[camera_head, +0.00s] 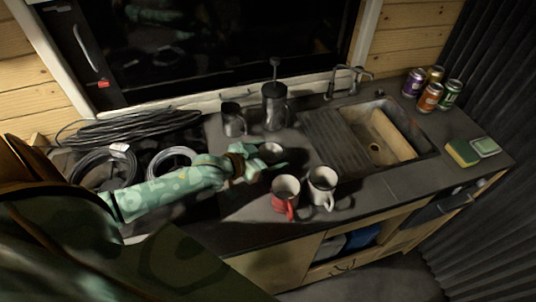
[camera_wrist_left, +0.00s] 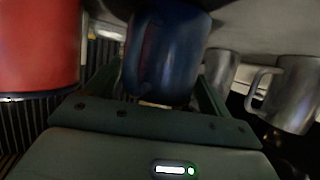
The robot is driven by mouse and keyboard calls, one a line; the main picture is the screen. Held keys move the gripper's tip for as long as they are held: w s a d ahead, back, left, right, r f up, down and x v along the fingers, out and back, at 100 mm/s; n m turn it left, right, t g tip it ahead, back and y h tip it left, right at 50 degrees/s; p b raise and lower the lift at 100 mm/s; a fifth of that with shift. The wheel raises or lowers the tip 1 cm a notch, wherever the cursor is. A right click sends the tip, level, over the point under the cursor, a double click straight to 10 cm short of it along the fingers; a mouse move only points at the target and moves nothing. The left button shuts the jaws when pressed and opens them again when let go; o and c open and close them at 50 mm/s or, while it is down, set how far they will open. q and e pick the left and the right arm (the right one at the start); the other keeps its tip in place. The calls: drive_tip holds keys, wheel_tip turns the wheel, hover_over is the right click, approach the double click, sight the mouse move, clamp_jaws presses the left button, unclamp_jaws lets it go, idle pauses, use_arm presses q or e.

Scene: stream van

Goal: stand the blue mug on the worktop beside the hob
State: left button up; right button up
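My left gripper (camera_head: 270,158) reaches in from the left over the worktop (camera_head: 245,207). Its fingers lie on both sides of a mug (camera_head: 271,150), whose rim shows between them. In the left wrist view this is the blue mug (camera_wrist_left: 165,50), dark blue and close between the fingers of the left gripper (camera_wrist_left: 160,85); the fingers appear shut on it. Whether its base touches the worktop is hidden. The hob cannot be made out clearly; a dark area with cable coils (camera_head: 105,168) lies at the left. My right gripper is not in view.
A red mug (camera_head: 285,195) and a white mug (camera_head: 322,184) stand just right of the gripper. A metal mug (camera_head: 233,122) and a French press (camera_head: 274,108) stand behind. The sink (camera_head: 421,140), several cans (camera_head: 429,98) and a sponge (camera_head: 462,153) are at right.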

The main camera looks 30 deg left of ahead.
use_arm(q)
drive_tip(key=shift+r, duration=0.25)
drive_tip(key=p+v, duration=0.2)
drive_tip(key=v, duration=1)
